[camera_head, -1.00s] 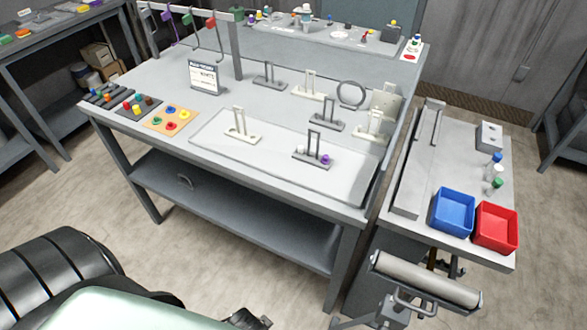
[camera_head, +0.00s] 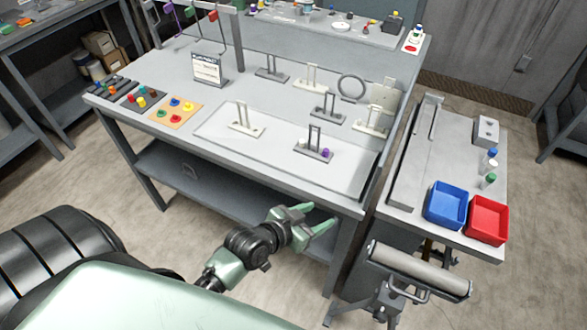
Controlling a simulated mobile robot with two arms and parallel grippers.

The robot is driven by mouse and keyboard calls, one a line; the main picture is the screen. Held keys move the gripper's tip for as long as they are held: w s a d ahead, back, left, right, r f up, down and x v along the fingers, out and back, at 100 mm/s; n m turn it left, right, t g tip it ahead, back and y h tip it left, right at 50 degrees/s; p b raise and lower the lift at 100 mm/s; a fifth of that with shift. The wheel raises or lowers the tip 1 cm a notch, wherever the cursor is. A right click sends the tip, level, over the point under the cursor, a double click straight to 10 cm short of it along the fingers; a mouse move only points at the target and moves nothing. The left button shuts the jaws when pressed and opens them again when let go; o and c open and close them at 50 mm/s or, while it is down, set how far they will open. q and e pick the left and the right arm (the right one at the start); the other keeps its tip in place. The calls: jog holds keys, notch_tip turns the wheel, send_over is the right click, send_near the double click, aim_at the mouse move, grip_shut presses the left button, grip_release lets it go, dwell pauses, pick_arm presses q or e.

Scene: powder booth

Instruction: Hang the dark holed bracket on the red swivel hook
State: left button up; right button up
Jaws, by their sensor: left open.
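Two more dark brackets stand behind, one mid-bench (camera_head: 326,114) and one farther back (camera_head: 271,71); any holes are too small to make out. The red swivel hook (camera_head: 213,15) hangs from the rack at the bench's back left, empty. My left gripper (camera_head: 322,214) is open and empty, in front of the bench's front edge, apart from every bracket. My right gripper is out of view.
Pale brackets (camera_head: 244,121) and a dark ring (camera_head: 351,87) stand among the dark brackets. A sign (camera_head: 206,68) and a board of coloured plugs (camera_head: 175,110) are at the left. A blue bin (camera_head: 446,204) and a red bin (camera_head: 487,220) sit on the right side table.

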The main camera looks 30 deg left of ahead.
aim_at(313, 151)
pick_arm(q)
jog(key=w+a+t, duration=0.1)
jog(key=w+a+r+n+t+y, duration=0.1)
jog(key=w+a, duration=0.1)
jog(key=w+a+t, duration=0.1)
jog(key=w, duration=0.1)
jog(key=shift+w+a+r+t, duration=0.15)
jog(key=shift+a+r+t, duration=0.1)
jog(key=shift+r+t, duration=0.1)
jog(key=w+a+n+t+y, duration=0.1)
jog(key=a, duration=0.1)
jog(key=a+r+y, duration=0.1)
jog(key=a, duration=0.1)
jog(key=w+a+n+t+y, duration=0.1)
jog(key=a, duration=0.1)
jog(key=shift+w+a+r+n+t, duration=0.3)
jog(key=shift+w+r+t, duration=0.05)
jog(key=shift+r, duration=0.05)
jog(key=w+b, duration=0.1)
jog(key=w, duration=0.3)
jog(key=w+b, duration=0.2)
jog(key=w, duration=0.2)
jog(key=w+b, duration=0.1)
jog(key=w, duration=0.3)
jog(key=shift+w+a, duration=0.25)
jog(key=shift+w, duration=0.15)
grip_shut()
jog(key=shift+r, duration=0.15)
